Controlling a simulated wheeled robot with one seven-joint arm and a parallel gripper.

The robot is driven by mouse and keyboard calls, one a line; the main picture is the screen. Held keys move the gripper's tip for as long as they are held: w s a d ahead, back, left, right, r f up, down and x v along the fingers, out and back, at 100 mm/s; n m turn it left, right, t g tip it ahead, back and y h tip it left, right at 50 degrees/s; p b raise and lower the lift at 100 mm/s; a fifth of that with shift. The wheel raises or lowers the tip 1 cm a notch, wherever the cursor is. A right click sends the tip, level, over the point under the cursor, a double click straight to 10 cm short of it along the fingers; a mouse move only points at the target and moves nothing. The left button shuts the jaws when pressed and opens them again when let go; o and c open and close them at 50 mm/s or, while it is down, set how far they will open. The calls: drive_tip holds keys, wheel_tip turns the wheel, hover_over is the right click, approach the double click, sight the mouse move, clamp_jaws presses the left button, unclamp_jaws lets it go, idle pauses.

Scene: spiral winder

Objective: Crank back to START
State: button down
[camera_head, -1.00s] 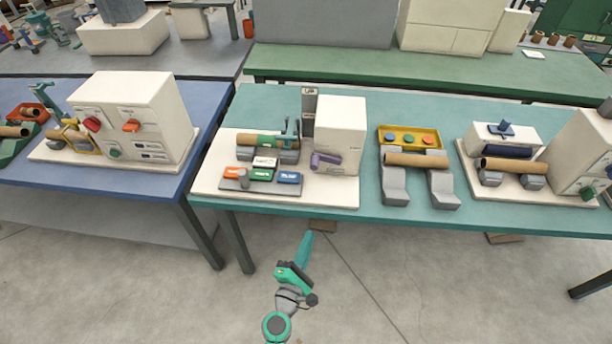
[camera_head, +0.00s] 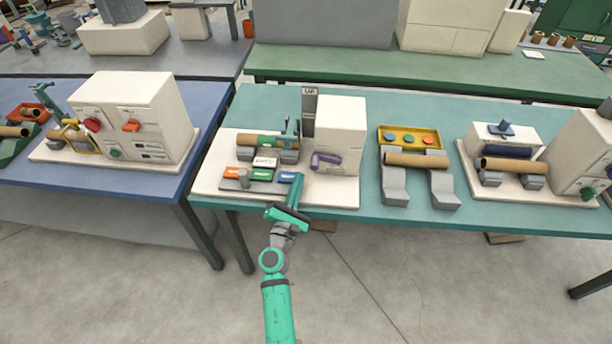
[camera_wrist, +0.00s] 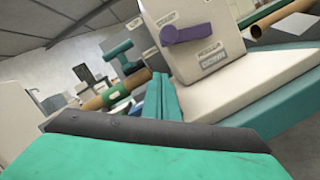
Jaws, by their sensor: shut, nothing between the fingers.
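The spiral winder stands on a cream base plate on the teal table. Its white housing (camera_head: 340,128) carries a purple crank (camera_head: 325,161) on the front; the crank also shows in the wrist view (camera_wrist: 186,34), near labels too small to read surely. Left of the housing, a brown tube with a green band (camera_head: 262,141) lies on grey supports. A grey panel with orange, white, green and blue label blocks (camera_head: 263,175) sits in front. My gripper (camera_head: 297,180) is shut and empty, at the panel's right end, below and left of the crank and apart from it.
A dark upright post (camera_head: 309,112) stands left of the housing. To the right are a yellow tray (camera_head: 408,132) with coloured knobs and a cardboard tube (camera_head: 416,160) on grey supports. The teal table's front edge (camera_head: 400,217) runs below.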

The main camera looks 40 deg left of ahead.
drive_tip(key=shift+w+d+r, duration=0.45)
drive_tip(key=shift+d+r, duration=0.1)
drive_tip(key=shift+r, duration=0.25)
drive_tip(key=shift+w+d+r, duration=0.4)
drive_tip(key=shift+d+r, duration=0.1)
drive_tip(key=shift+r, duration=0.3)
